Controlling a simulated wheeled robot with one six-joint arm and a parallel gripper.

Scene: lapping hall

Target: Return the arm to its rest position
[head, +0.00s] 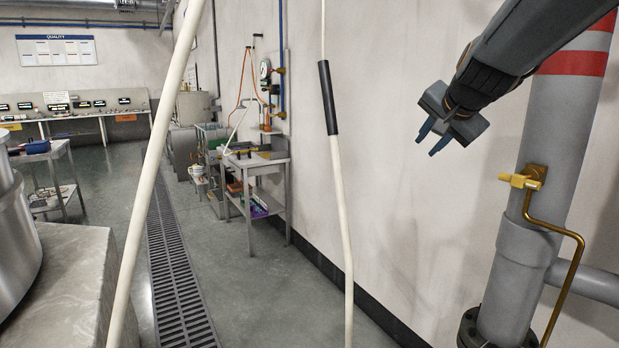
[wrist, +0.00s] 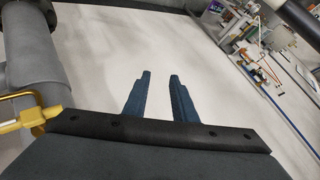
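My gripper (head: 431,139) is at the upper right of the head view, in the air in front of the pale wall. It hangs at the end of my dark arm, left of a grey pipe. In the wrist view, its two blue fingers (wrist: 160,82) stand apart with bare wall between them. It is open and holds nothing.
The thick grey pipe (head: 540,185) with a red band stands close to my arm, with a brass valve (head: 522,181) and thin brass tube. Two pale hoses (head: 147,195) (head: 340,200) cross the foreground. A workbench (head: 258,163) stands along the wall. Floor beside the drain grate (head: 172,275) is clear.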

